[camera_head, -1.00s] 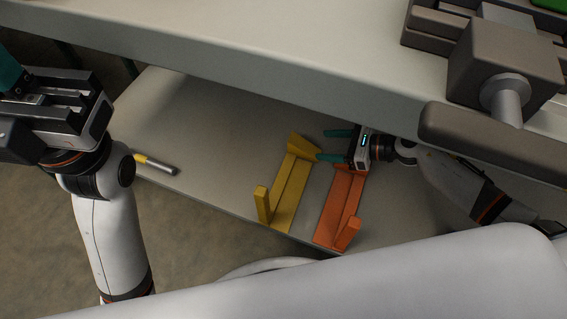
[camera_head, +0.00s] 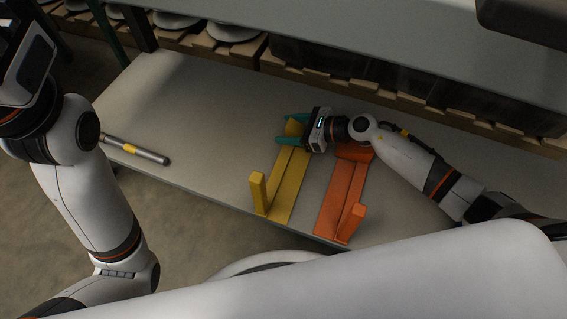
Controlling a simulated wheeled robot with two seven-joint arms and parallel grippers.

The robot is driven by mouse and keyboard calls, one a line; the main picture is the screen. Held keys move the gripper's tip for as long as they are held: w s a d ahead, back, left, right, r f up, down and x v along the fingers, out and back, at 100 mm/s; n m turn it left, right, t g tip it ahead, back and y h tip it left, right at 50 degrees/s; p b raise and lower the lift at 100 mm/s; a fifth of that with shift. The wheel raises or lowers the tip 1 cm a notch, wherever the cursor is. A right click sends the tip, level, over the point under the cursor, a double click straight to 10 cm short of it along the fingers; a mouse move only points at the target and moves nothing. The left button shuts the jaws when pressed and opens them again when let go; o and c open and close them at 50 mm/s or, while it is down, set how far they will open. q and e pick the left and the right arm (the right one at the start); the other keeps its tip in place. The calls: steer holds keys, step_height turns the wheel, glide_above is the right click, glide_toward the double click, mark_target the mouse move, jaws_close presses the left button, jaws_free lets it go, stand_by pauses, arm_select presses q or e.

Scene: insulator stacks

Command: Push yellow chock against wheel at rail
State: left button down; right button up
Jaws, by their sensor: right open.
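A yellow bracket (camera_head: 287,184) with an upright block at each end lies on the grey lower shelf. It is the only yellow block-like thing in view; I cannot tell whether it is the chock. My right gripper (camera_head: 281,128) is open at its far end, with one teal finger on each side of the far yellow block. I cannot tell whether the fingers touch it. My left gripper (camera_head: 27,62) is cut off at the upper left and its fingertips are not seen. I can make out no wheel or rail.
A silver tube with a yellow band (camera_head: 136,150) lies at the shelf's left. A pallet with pale discs (camera_head: 175,20) is behind. The shelf's left middle is clear.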

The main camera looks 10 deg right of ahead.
jaws_close()
steer(key=shift+r, duration=0.2)
